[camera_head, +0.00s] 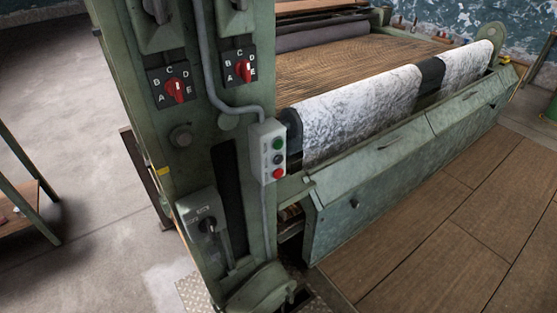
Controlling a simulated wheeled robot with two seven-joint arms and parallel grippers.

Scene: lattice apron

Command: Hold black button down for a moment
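A small light grey button box (266,152) is fixed on the right edge of the green machine column. It carries a green button on top, a dark button (278,159) in the middle that looks black, and a red button (277,174) below. The dark button is small, and whether it is pressed cannot be told. Neither of my grippers shows in the head view, and nothing covers the box.
Two red rotary switches (175,91) sit higher on the column (215,150). A grey conduit (208,70) runs down to the box. A lever box (207,225) is lower. Rollers with white cloth (365,110) stand behind at right. Wooden floor panels (440,230) lie clear at right.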

